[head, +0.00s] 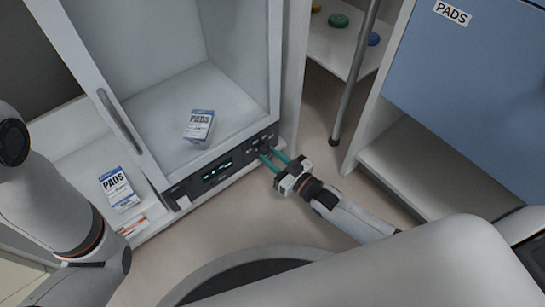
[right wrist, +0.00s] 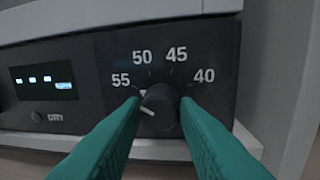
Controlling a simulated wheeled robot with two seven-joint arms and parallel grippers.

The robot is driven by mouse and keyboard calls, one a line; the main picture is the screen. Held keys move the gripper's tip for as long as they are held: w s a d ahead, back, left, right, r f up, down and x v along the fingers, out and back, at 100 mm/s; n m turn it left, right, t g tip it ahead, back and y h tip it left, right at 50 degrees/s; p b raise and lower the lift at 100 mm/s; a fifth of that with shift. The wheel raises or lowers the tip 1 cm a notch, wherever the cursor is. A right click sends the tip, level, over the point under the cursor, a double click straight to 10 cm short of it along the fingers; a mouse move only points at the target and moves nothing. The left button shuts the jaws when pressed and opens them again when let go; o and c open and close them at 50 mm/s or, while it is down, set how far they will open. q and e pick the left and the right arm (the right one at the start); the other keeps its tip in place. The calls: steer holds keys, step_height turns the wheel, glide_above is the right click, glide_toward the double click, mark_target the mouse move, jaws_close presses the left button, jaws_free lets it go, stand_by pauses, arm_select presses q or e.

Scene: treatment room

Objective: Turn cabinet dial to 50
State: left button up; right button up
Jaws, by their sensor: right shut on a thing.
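The dial (right wrist: 160,106) is a dark round knob on the black control panel (right wrist: 100,70) of the cabinet. Around its upper side the panel carries the numbers 55, 50, 45 and 40. A pale mark on the knob's face lies on its left side, toward the 55 side; its exact reading is hard to tell. My right gripper (head: 269,158) reaches the panel's right end, its green fingers on both sides of the dial. In the right wrist view the fingers (right wrist: 160,120) are shut on the dial. My left gripper is out of view.
The cabinet's glass door (head: 110,110) stands open at the left. A PADS box (head: 199,126) sits inside the cabinet and another PADS box (head: 117,188) on the left shelf. A lit display (head: 217,171) is left of the dial. A grey pole (head: 352,80) stands to the right.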

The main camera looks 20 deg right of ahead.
steer(key=m+p, duration=0.1)
steer(key=m, duration=0.1)
steer(key=shift+m, duration=0.4)
steer(key=shift+f+m+t+p, duration=0.1)
steer(key=shift+m+t+p, duration=0.15)
steer(key=shift+m, duration=1)
steer(key=shift+f+m+t+p, duration=0.15)
steer(key=shift+m+p, duration=0.2)
steer(key=shift+m, duration=0.9)
steer(key=o, duration=1)
steer(key=shift+s+r, duration=0.1)
